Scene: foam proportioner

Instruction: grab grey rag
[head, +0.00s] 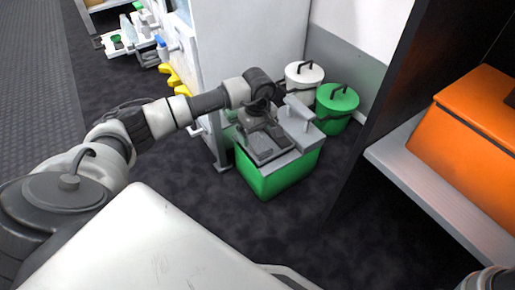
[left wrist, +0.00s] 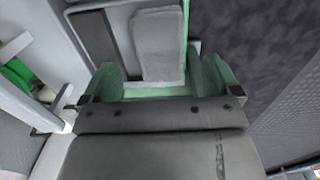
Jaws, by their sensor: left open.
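My left gripper (head: 267,146) is over the top of a green box (head: 270,178) with a grey top, in the middle of the head view. In the left wrist view its two fingers stand wide apart (left wrist: 156,78), with nothing clamped between them. A light grey, soft-edged piece (left wrist: 157,45) that looks like the grey rag lies ahead of the gap between the fingers. A darker grey strip (left wrist: 95,38) lies to its left. I cannot tell whether a finger touches the piece. In the head view the gripper hides part of the box top. My right gripper is out of view.
A white lidded bucket (head: 302,84) and a green lidded bucket (head: 336,109) stand behind the box. A shelf (head: 425,190) with an orange case (head: 468,125) is at right. A white cabinet (head: 245,40) stands behind. Dark floor (head: 225,215) in front is clear.

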